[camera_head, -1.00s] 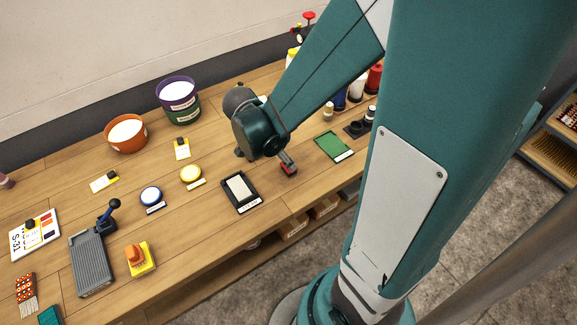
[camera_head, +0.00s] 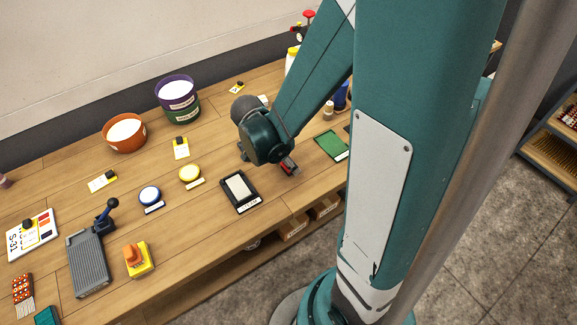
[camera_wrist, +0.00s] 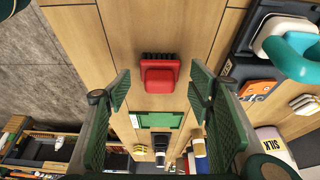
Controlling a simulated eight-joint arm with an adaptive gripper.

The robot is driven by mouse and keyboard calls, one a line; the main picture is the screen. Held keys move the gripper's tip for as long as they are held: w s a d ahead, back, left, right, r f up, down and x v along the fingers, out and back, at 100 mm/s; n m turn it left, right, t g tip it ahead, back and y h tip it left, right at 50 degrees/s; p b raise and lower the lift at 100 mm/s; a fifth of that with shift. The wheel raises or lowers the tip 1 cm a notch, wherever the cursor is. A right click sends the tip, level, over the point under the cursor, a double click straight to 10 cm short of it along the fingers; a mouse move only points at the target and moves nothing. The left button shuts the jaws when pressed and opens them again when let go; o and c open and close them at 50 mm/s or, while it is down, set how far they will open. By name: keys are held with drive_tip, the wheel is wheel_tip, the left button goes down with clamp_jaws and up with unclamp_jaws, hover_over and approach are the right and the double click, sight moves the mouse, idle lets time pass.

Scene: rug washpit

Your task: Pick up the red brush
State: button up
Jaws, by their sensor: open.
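The red brush (camera_wrist: 160,76) lies on the wooden bench in the wrist view, with a row of black bristles along its upper edge. In the head view only a small red part of it (camera_head: 291,167) shows beside my wrist. The rest there is hidden by my arm. My gripper (camera_wrist: 160,88) is open, with one green-padded finger at the left and one at the right in the wrist view. The brush shows in the gap between the fingers, with space on both sides. I cannot tell how far above it the fingertips are.
A black-framed tray (camera_head: 240,191) lies left of the brush in the head view, and a green pad (camera_head: 331,145) lies right of it. The bench front edge is close.

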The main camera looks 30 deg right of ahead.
drive_tip(key=shift+x, duration=0.75)
drive_tip(key=shift+c, duration=0.3)
drive_tip(key=c, duration=0.9)
